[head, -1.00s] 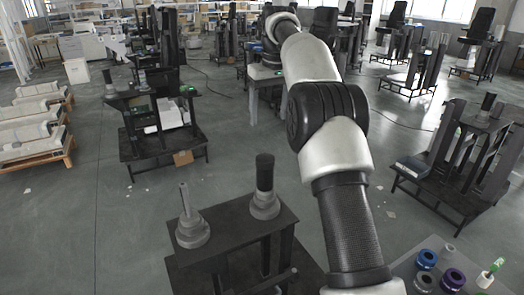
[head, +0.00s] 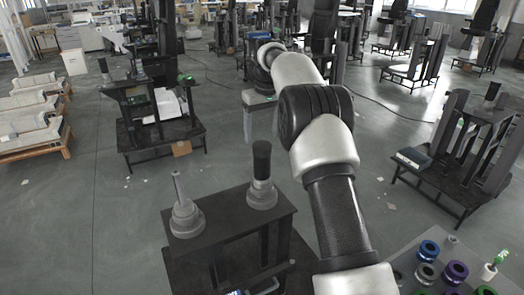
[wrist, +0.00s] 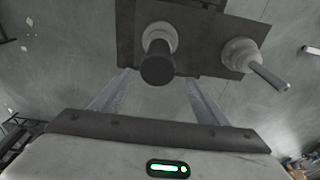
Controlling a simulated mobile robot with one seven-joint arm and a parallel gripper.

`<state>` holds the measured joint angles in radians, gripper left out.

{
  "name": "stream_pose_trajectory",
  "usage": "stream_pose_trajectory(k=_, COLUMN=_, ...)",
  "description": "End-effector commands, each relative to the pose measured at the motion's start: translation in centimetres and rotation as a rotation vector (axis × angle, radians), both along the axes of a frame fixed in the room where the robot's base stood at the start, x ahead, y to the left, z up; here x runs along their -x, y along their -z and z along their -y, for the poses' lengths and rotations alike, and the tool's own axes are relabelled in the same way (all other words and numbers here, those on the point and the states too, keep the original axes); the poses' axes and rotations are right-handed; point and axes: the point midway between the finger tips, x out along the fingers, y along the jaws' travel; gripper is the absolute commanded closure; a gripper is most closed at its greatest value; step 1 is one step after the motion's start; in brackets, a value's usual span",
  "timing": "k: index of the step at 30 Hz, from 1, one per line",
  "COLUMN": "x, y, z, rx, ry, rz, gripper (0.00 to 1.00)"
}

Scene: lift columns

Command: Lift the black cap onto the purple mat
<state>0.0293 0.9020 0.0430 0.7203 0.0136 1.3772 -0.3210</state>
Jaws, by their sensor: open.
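The black cap (head: 262,160) is a dark cylinder standing upright on a grey stepped post on a dark stand (head: 235,222). In the wrist view the black cap (wrist: 157,66) shows nearly end-on, ahead of my gripper (wrist: 158,80). My gripper is open, its two fingers spread to either side of the cap in the picture. I cannot tell how much distance lies between the fingers and the cap. No flat purple mat is clear to me; a purple ring-shaped thing (head: 455,271) lies on the grey table at the lower right.
A second grey post (head: 185,212) with a thin pin stands left of the cap on the same stand. The grey table (head: 408,262) holds several coloured rings and a small white holder. Other dark stands (head: 160,130) are farther off, with open floor between.

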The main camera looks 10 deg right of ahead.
Motion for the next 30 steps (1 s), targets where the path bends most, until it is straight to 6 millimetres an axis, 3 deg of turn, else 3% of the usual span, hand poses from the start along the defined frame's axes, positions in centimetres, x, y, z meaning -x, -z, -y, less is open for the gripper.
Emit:
stream_pose_trajectory(k=12, x=-0.5, y=4.8, z=0.3, rx=0.0, ry=0.0, rz=-0.002, gripper=0.32)
stream_pose_trajectory(k=21, x=-0.6, y=5.3, z=0.3, rx=0.0, ry=0.0, rz=0.0, gripper=0.32)
stream_pose_trajectory(k=28, x=-0.6, y=5.3, z=0.3, rx=0.0, ry=0.0, rz=0.0, gripper=0.71)
stream_pose_trajectory(k=30, x=-0.6, y=5.2, z=0.3, rx=0.0, ry=0.0, rz=0.001, gripper=0.74)
